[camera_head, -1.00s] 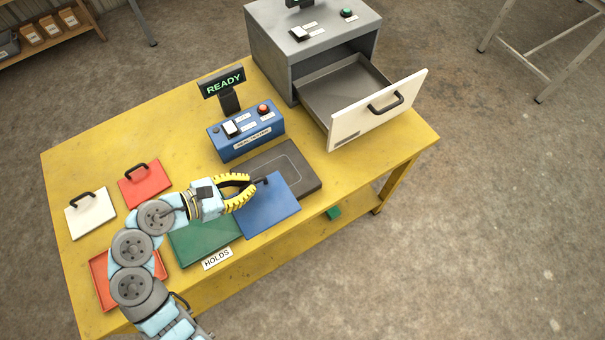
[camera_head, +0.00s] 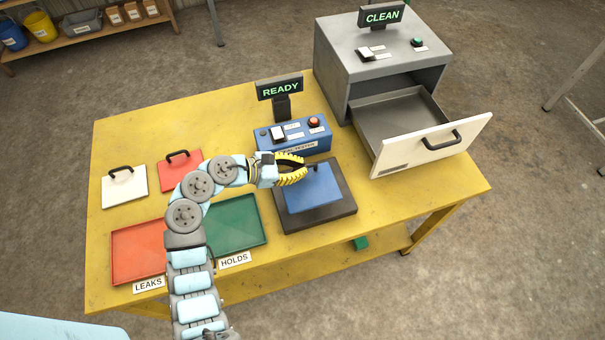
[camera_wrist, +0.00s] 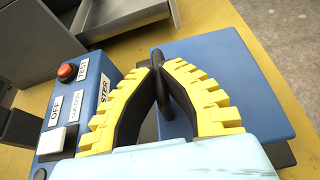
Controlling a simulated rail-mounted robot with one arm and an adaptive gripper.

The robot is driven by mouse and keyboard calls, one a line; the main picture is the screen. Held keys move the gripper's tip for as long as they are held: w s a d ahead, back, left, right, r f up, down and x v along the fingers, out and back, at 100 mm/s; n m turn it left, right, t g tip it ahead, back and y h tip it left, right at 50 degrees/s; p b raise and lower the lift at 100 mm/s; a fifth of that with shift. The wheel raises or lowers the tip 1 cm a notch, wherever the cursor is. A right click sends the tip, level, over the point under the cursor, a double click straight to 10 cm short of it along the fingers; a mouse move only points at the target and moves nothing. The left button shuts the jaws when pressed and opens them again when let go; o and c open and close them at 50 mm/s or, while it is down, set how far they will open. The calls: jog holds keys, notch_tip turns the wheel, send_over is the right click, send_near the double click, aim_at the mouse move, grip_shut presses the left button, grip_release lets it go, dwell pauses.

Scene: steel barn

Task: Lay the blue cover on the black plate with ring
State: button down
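The blue cover (camera_head: 306,195) is flat and square with a black handle. It is over the middle of the black plate (camera_head: 343,207), whose dark border shows around it; the ring is hidden under it. I cannot tell whether the cover touches the plate or is just above it. My gripper (camera_head: 306,169) comes from the left with yellow-backed fingers. In the wrist view my gripper (camera_wrist: 160,64) is closed around the black handle of the blue cover (camera_wrist: 235,85).
The blue tester box (camera_head: 292,138) with its READY sign stands behind the plate. A grey cabinet with an open drawer (camera_head: 402,115) is at right. A green tray (camera_head: 236,222), an orange-red tray (camera_head: 137,252), a white cover (camera_head: 124,188) and a red cover (camera_head: 178,170) are at left.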

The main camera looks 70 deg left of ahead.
jog(key=shift+w+a+f, duration=0.55)
jog(key=shift+a+f, duration=0.1)
jog(key=shift+f, duration=0.25)
jog(key=shift+w+a+f+b, duration=0.15)
jog(key=shift+f+b, duration=0.25)
jog(key=shift+f, duration=0.1)
notch_tip(320, 180, down, 3)
jog(key=shift+r+b, duration=0.2)
jog(key=shift+b, duration=0.15)
jog(key=c, duration=1.2)
grip_release()
jog(key=shift+c, duration=0.2)
jog(key=shift+r, duration=0.1)
jog(key=p+v, duration=0.3)
jog(key=v, duration=0.9)
